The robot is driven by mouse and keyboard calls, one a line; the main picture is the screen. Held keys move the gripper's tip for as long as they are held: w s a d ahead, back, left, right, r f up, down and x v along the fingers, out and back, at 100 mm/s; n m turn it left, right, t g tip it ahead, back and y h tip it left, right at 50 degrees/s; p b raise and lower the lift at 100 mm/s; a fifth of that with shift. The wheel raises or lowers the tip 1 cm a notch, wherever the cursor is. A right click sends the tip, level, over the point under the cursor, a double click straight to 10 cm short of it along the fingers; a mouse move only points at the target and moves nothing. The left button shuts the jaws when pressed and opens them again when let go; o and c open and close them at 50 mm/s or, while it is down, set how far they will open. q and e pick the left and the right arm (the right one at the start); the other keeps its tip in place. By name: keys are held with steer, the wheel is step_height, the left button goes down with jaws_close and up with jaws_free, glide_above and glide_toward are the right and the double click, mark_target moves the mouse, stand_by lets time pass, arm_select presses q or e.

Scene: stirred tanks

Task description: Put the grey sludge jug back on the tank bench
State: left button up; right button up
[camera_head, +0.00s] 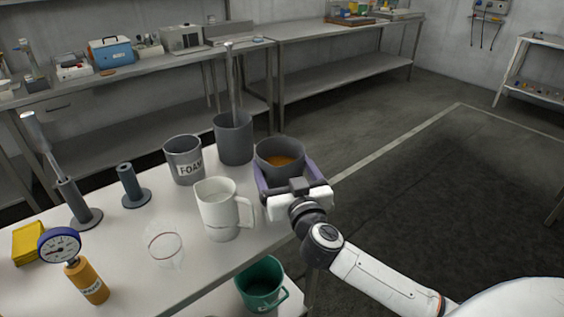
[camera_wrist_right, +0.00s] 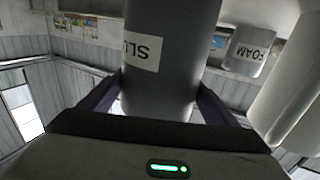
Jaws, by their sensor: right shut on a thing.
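The grey sludge jug (camera_head: 281,149) has brown-orange contents and looks upright at the right end of the tank bench (camera_head: 130,226). My right gripper (camera_head: 283,183) is shut around its sides. In the right wrist view the jug (camera_wrist_right: 172,75) fills the middle between the gripper's fingers (camera_wrist_right: 160,108), with part of a white label reading "SLU" showing. The jug's base is hidden in the head view, so I cannot tell whether it touches the bench. My left gripper is not in view.
Close by on the bench are a tall grey vessel (camera_head: 233,143) with a rod, a grey FOAM jug (camera_head: 183,153) and a white jug (camera_head: 218,212). A clear beaker (camera_head: 164,246) stands further left. A green jug (camera_head: 260,287) sits lower, below the bench top.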

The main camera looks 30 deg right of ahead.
steer(key=shift+r, duration=0.3)
steer(key=o, duration=1.8)
steer(key=shift+f, duration=0.35)
steer(key=shift+c, duration=0.2)
steer(key=shift+o, duration=1.4)
steer(key=v, duration=1.2)
steer(key=shift+r, duration=0.2)
